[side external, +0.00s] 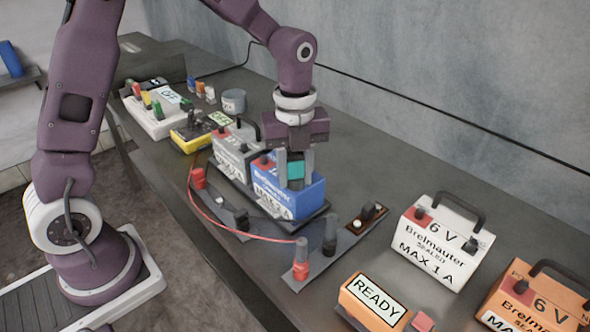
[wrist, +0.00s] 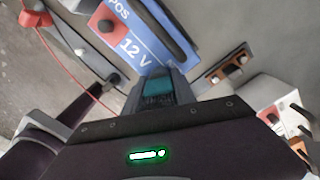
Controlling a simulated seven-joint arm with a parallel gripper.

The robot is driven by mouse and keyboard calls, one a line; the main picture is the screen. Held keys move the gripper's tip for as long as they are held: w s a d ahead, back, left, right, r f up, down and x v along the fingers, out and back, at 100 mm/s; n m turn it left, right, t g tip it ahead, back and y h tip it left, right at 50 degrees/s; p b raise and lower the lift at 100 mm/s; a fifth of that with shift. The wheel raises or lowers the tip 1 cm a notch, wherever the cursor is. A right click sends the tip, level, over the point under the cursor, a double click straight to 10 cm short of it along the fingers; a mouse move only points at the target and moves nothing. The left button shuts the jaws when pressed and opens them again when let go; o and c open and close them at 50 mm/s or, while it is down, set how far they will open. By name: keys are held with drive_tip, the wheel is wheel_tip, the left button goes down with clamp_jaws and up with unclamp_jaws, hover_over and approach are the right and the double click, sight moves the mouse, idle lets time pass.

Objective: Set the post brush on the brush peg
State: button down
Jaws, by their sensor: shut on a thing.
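My gripper (side external: 296,174) points down over the right part of the blue battery (side external: 270,190), shut on a teal block with a dark lower end, which I take for the post brush (side external: 296,169). In the wrist view the teal brush (wrist: 158,93) sits between the fingers, beside the blue battery (wrist: 150,38). The brush's lower end is partly hidden, so I cannot tell whether it touches the battery. A brown strip with a pale round stud (side external: 358,223) lies to the right; I cannot tell which fitting is the brush peg.
A grey plate (side external: 318,262) bears a red-based post (side external: 301,259) and a black post (side external: 330,236); a red wire runs to it. White (side external: 435,245) and orange (side external: 535,300) batteries and a READY box (side external: 373,300) stand right. A grey battery (side external: 237,152) stands left of the blue one.

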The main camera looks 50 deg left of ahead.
drive_tip(key=shift+r, duration=7)
drive_tip(key=s+a+f+n, duration=0.3)
drive_tip(key=a+f, duration=0.6)
drive_tip(key=n, duration=0.3)
hover_over(219, 200)
wheel_tip(219, 200, down, 7)
drive_tip(key=shift+a+r, duration=0.1)
drive_tip(key=shift+f, duration=1.95)
drive_tip(key=shift+f, duration=1.4)
